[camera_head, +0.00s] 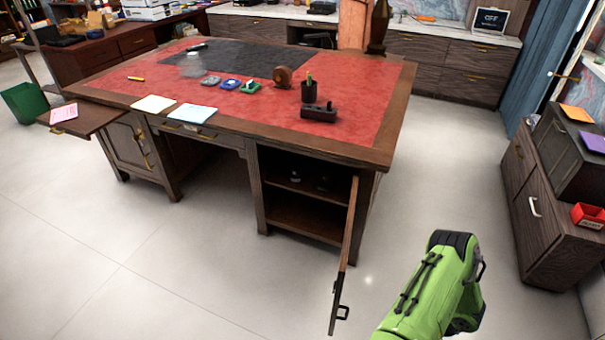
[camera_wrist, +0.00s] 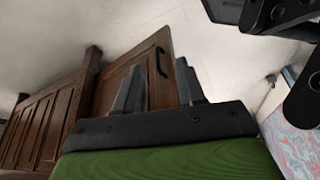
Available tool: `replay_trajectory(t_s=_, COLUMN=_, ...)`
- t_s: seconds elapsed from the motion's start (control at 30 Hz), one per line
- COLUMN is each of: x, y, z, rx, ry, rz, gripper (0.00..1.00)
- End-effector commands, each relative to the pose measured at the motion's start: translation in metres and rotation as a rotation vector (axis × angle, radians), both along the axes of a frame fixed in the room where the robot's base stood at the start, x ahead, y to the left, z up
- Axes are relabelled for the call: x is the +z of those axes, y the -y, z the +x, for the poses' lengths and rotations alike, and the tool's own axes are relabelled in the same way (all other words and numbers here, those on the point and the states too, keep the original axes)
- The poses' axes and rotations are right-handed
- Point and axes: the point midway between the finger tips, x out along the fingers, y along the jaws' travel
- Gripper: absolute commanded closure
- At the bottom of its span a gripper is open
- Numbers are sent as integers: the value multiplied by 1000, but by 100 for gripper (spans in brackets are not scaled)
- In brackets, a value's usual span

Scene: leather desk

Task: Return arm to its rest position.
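My green arm (camera_head: 432,290) reaches into the lower right of the head view, over the floor to the right of the desk. Its gripper is hidden or out of frame there. In the wrist view my gripper (camera_wrist: 158,78) shows two dark fingers standing apart, with nothing seen between them but wooden panelling behind. The red leather-topped desk (camera_head: 350,130) stands ahead. Its right cabinet door (camera_head: 346,245) hangs open toward me, left of my arm. A wooden panel door (camera_wrist: 137,70) with a dark handle shows behind the fingers in the wrist view.
A dark cabinet (camera_head: 535,190) with a red tray (camera_head: 589,216) stands to the right. A pull-out board (camera_head: 85,120) extends from the desk's left side. A pen holder (camera_head: 309,92) and other small items lie on the desktop. Pale floor (camera_head: 180,270) is clear in front.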

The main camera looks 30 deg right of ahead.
Motion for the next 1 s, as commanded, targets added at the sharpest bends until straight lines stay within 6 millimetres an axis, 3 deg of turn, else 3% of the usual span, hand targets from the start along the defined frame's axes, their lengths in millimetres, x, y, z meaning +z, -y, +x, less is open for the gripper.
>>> replay_trajectory(t_s=0.17, x=36, y=11, z=27, rx=-6, ry=-5, rz=-8, gripper=61)
replay_trajectory(t_s=0.37, x=98, y=17, z=73, rx=-18, ry=-9, rz=-13, gripper=61)
replay_trajectory(t_s=0.47, x=140, y=13, z=102, rx=-26, ry=-12, rz=-15, gripper=61)
replay_trajectory(t_s=0.57, x=198, y=-2, z=139, rx=-33, ry=-10, rz=-16, gripper=61)
replay_trajectory(t_s=0.7, x=299, y=-52, z=186, rx=-49, ry=-9, rz=-14, gripper=61)
replay_trajectory(t_s=0.8, x=368, y=-102, z=202, rx=-67, ry=-8, rz=-11, gripper=61)
replay_trajectory(t_s=0.9, x=429, y=-156, z=201, rx=-86, ry=-3, rz=-10, gripper=61)
replay_trajectory(t_s=1.0, x=481, y=-208, z=184, rx=-113, ry=7, rz=-10, gripper=61)
